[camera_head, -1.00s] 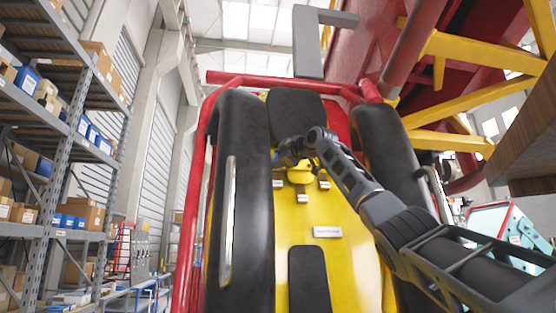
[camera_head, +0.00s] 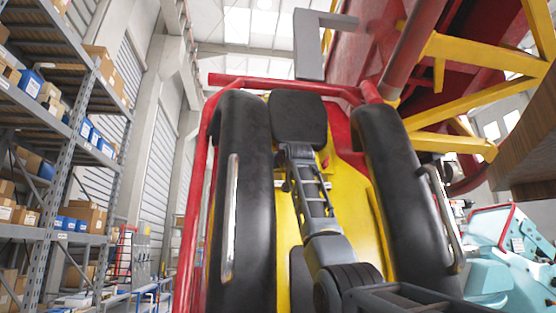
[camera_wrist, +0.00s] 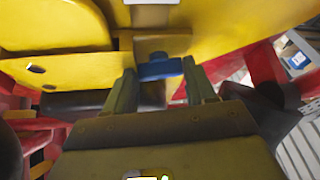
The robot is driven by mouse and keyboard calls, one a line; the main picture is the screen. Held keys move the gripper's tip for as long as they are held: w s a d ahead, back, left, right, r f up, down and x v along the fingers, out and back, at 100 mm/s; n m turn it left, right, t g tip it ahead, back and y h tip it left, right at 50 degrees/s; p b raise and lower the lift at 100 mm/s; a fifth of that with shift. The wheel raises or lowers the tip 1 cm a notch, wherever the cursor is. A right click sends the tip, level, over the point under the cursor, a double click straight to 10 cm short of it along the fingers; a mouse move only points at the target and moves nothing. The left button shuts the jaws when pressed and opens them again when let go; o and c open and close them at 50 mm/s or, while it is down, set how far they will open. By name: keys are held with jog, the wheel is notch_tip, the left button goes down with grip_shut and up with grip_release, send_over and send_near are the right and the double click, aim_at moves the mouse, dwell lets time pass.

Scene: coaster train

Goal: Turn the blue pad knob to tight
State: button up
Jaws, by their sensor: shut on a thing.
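The blue pad knob (camera_wrist: 160,69) shows in the wrist view as a short dark blue disc under a yellow panel. My gripper (camera_wrist: 160,80) has a finger on each side of it and is shut on it. Any marking for tight or loose cannot be read. In the head view my arm reaches up the middle of the yellow seat back (camera_head: 345,205), and its end lies just below the black headrest pad (camera_head: 298,120). The knob and my fingertips are hidden there.
Thick black shoulder restraints (camera_head: 245,190) with metal handles stand on both sides of my arm. A red tube frame (camera_head: 285,84) rims the seat. Red and yellow structure (camera_head: 480,48) fills the upper right. Shelving with boxes (camera_head: 60,150) stands at the left.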

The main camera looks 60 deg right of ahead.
jog(key=shift+w+f+m+g+h+p, duration=0.1)
jog(key=shift+m+g+h+p, duration=0.25)
jog(key=shift+m, duration=0.6)
jog(key=shift+w+m+g+h+p, duration=0.15)
jog(key=shift+m+g+h, duration=0.3)
jog(key=shift+m, duration=0.5)
jog(key=shift+s+m, duration=0.1)
jog(key=shift+m, duration=0.2)
jog(key=o, duration=0.8)
jog(key=shift+c, duration=0.2)
jog(key=shift+a, duration=0.1)
jog(key=shift+s+a, duration=0.1)
jog(key=b+v, duration=0.3)
jog(key=v, duration=0.4)
jog(key=shift+a, duration=0.2)
